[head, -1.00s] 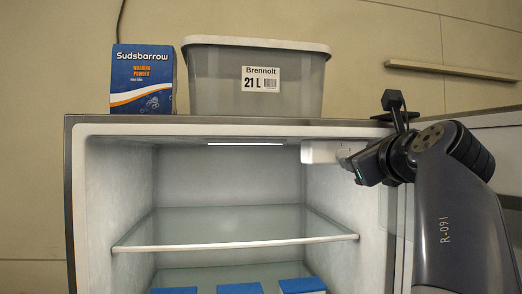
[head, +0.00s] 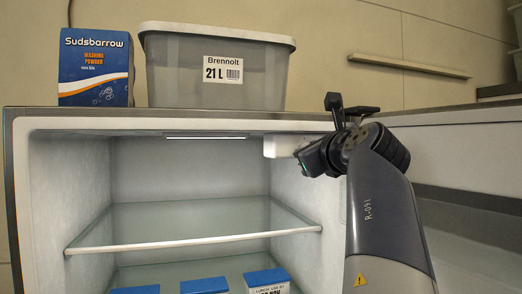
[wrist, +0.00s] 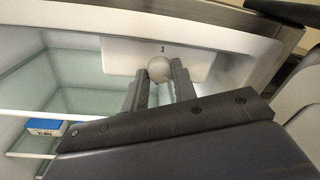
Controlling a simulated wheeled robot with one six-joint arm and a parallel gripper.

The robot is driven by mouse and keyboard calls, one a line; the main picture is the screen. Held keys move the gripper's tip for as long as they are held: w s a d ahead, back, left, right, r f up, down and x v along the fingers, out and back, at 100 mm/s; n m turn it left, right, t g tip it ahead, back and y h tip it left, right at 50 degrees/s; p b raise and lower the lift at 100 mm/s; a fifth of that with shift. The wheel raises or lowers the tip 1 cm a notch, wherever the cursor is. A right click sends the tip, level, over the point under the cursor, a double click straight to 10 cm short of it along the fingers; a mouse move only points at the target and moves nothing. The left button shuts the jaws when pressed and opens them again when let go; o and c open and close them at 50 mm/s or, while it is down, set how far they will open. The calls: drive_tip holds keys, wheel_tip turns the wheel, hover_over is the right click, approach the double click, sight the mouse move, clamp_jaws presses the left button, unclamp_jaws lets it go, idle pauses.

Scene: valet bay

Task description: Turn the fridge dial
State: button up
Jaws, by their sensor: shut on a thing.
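The fridge dial (wrist: 159,68) is a round pale knob on a white housing, with the figure 1 printed above it in the wrist view. My gripper (wrist: 160,80) has its two fingers on either side of the dial, shut on it. In the head view the white dial housing (head: 283,146) sits at the upper right inside the open fridge (head: 150,124). My gripper (head: 304,154) reaches it from the right there, and the dial itself is hidden behind the gripper.
A glass shelf (head: 190,240) crosses the fridge, with several blue-topped boxes (head: 205,286) below. A washing powder box (head: 95,68) and a grey lidded tub (head: 215,70) stand on the fridge top. The open door (head: 460,150) is at right, behind my arm.

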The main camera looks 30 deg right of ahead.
drive_tip(key=c, duration=0.3)
drive_tip(key=shift+c, duration=0.2)
drive_tip(key=shift+m, duration=0.4)
drive_tip(key=m, duration=1)
drive_tip(key=shift+r+m+g+y, duration=0.1)
drive_tip(key=shift+m+g+y, duration=0.2)
drive_tip(key=shift+y, duration=0.1)
drive_tip(key=o, duration=1)
